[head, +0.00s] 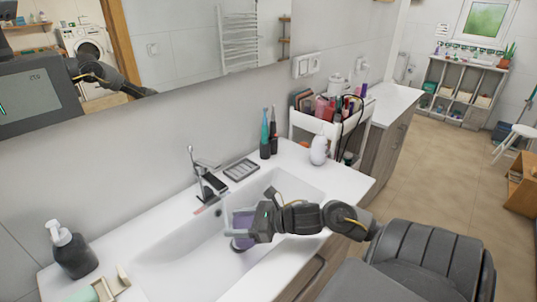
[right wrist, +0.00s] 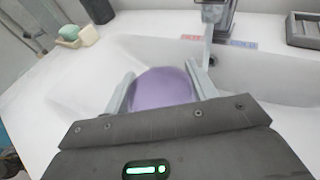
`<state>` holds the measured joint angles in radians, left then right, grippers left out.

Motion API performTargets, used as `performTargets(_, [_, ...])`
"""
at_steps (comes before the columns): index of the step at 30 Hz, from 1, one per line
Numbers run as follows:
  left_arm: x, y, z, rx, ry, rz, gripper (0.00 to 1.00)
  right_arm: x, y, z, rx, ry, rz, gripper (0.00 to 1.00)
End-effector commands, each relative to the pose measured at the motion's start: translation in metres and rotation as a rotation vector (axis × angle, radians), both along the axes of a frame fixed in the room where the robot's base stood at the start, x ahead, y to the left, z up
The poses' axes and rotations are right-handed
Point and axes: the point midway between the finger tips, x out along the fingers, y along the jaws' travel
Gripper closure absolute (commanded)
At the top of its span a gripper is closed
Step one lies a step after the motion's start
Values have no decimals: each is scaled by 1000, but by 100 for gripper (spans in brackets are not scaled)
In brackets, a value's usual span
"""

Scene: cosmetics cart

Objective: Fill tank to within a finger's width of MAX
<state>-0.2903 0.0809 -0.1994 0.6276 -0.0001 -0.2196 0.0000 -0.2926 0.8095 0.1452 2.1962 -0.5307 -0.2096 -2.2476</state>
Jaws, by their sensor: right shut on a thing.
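The tank appears to be the purple vessel (head: 242,244) at the sink basin. My right gripper (head: 238,234) is shut on it from the side. In the right wrist view, the purple vessel (right wrist: 162,88) sits between the two fingers of the gripper (right wrist: 161,84). No MAX mark or water level can be made out. The chrome faucet (head: 196,168) stands at the back of the white sink (head: 165,275); its base also shows in the right wrist view (right wrist: 214,35), beside a red and blue label. My left gripper is not in view.
A dark soap dispenser (head: 72,250) and a green soap bar (head: 85,295) are at the left. A grey soap tray (head: 241,170), electric toothbrushes (head: 268,135) and a white bottle (head: 319,150) stand behind the basin. A cosmetics cart (head: 335,118) is farther right.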

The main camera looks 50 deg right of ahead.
Motion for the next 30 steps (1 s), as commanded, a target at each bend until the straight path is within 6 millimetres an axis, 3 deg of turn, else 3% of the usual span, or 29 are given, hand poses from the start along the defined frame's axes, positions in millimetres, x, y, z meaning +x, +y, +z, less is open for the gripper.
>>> performTargets(1, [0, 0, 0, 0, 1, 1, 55, -4, -23, 0, -6, 5, -22, 66])
performTargets(3, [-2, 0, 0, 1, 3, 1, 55, -8, -48, 5, -5, 5, -46, 66])
performTargets(6, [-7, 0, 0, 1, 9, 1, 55, -12, -77, 13, -3, 4, -68, 66])
performTargets(12, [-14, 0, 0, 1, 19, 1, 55, -16, -106, 25, 0, 1, -84, 66])
performTargets(22, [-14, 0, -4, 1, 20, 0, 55, -13, -108, 25, 3, -2, -85, 66])
performTargets(30, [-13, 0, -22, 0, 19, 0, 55, 7, -94, 10, 3, -3, -84, 66])
